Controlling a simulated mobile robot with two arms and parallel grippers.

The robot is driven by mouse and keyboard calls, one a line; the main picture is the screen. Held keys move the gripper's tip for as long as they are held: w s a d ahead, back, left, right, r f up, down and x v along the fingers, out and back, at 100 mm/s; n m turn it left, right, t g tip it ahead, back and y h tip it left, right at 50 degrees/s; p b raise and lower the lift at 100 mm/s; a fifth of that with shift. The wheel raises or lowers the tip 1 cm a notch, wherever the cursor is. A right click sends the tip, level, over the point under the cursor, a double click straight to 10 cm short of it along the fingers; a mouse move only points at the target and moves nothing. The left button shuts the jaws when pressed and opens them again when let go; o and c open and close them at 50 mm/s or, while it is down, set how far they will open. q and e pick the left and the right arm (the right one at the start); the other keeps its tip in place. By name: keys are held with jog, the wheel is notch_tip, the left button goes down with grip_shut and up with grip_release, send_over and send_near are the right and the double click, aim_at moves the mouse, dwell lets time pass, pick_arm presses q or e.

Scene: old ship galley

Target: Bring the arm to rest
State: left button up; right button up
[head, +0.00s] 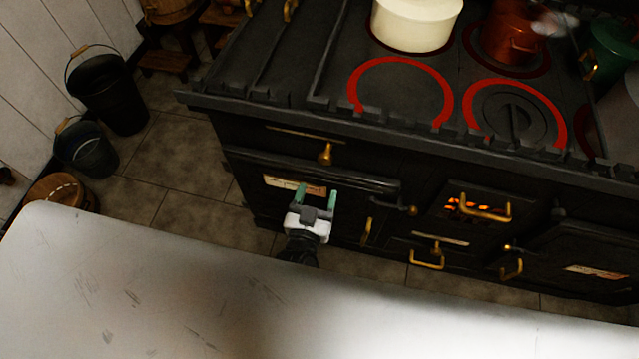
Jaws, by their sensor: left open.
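My left gripper (317,194) shows in the head view in front of the black stove (300,104). It has a white body and two green-tipped fingers that stand apart, with nothing between them. Its fingertips overlap a pale label on the stove front in the picture; I cannot tell whether they touch it. The wrist below it is dark and partly hidden by the pale surface in the foreground. My right gripper is not in view.
A cream pot (416,24) and a copper pot (513,38) stand on the stove top, which has red rings. A green pot (610,50) is at the right. Two dark buckets (110,98) stand by the left wall. Tiled floor (175,165) lies open left of the stove.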

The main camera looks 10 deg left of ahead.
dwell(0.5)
pick_arm(q)
jog(key=s+a+f+m+g+h, duration=0.15)
jog(key=s+f+g, duration=0.35)
jog(key=f, duration=0.6)
jog(key=s+a+f+m+g+h, duration=0.15)
jog(key=s+f+g, duration=0.25)
jog(key=s+f, duration=0.55)
jog(key=s+a+f+g+y, duration=0.1)
jog(key=s+a+f+g, duration=0.3)
jog(key=s, duration=0.5)
jog(key=s+a+f+n+g+y, duration=0.1)
jog(key=s+a+f+g, duration=0.3)
jog(key=s+a+f, duration=0.4)
notch_tip(320, 180, down, 2)
jog(key=shift+s+f+y, duration=0.25)
jog(key=shift+s+y, duration=0.55)
jog(key=shift+s, duration=0.1)
jog(key=shift+c, duration=0.4)
